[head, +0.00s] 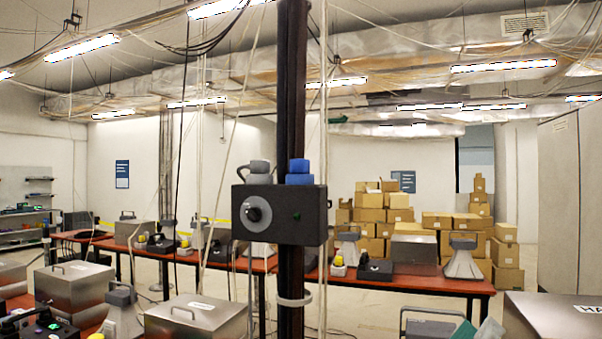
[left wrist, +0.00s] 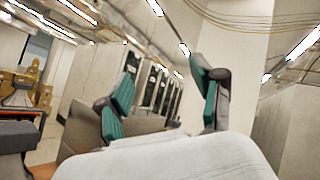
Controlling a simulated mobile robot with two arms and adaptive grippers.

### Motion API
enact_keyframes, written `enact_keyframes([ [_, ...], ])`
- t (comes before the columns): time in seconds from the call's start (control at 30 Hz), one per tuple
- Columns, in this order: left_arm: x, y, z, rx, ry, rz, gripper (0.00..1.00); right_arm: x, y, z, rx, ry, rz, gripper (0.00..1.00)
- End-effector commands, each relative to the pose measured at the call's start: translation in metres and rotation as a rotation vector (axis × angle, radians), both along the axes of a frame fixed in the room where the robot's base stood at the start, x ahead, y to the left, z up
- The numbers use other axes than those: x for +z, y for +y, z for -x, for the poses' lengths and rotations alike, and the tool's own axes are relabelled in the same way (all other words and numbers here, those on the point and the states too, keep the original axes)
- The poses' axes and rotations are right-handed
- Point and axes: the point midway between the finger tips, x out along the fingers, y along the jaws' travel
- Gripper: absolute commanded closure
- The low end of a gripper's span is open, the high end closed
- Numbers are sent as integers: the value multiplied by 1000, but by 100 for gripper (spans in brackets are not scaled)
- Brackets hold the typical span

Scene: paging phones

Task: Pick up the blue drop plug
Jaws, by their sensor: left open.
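The blue drop plug (head: 299,172) sits upright on top of a dark control box (head: 282,215) fixed to a dark vertical post, near the middle of the head view. A grey plug (head: 259,168) with a cable stands beside it on the same box. The blue plug does not show there.
A long red-topped table (head: 415,279) with devices crosses behind the post. Metal cases (head: 78,286) stand at lower left. Cables hang near the box. Cardboard boxes (head: 385,215) are stacked at the back, and a tall grey cabinet (head: 568,200) stands at right.

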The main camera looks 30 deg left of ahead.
Motion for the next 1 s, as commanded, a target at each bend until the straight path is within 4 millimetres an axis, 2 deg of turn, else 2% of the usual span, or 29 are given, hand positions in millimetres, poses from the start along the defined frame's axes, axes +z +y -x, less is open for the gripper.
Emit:
enact_keyframes([
  [0.03,36,-21,10,20,-204,-191,33,0,0,-1,0,-1,0,44],
  [0.1,65,-50,25,63,-484,-468,33,0,0,-2,0,-2,0,44],
  [0.2,87,-78,38,150,-872,-869,33,0,0,-2,1,-3,-1,44],
  [0.3,99,-82,34,251,-1225,-1278,33,0,1,-2,1,-3,-1,44],
  [0.37,107,-70,23,312,-1408,-1533,33,0,1,-2,2,-3,-1,44],
  [0.43,123,-42,9,373,-1585,-1842,33,0,1,-2,2,-3,-1,44],
  [0.47,132,-25,2,391,-1645,-1980,33,0,1,-2,2,-3,-1,44],
  [0.57,175,46,-10,417,-1760,-2446,33,0,2,-2,2,-3,-2,44],
  [0.6,194,79,-10,-391,1710,2550,33,0,2,-2,2,-3,-2,44],
  [0.67,224,127,-2,-308,1490,2485,33,0,2,-2,2,-3,-2,44],
  [0.7,242,157,8,-255,1362,2453,33,0,2,-2,2,-3,-2,44],
  [0.8,278,220,37,-134,1117,2406,33,0,3,-2,2,-2,-3,44],
  [0.9,298,259,62,-51,973,2390,33,0,4,-2,2,-3,-5,44],
  [1.0,306,278,75,-5,907,2385,33,1,5,-1,1,-2,-5,44],
])
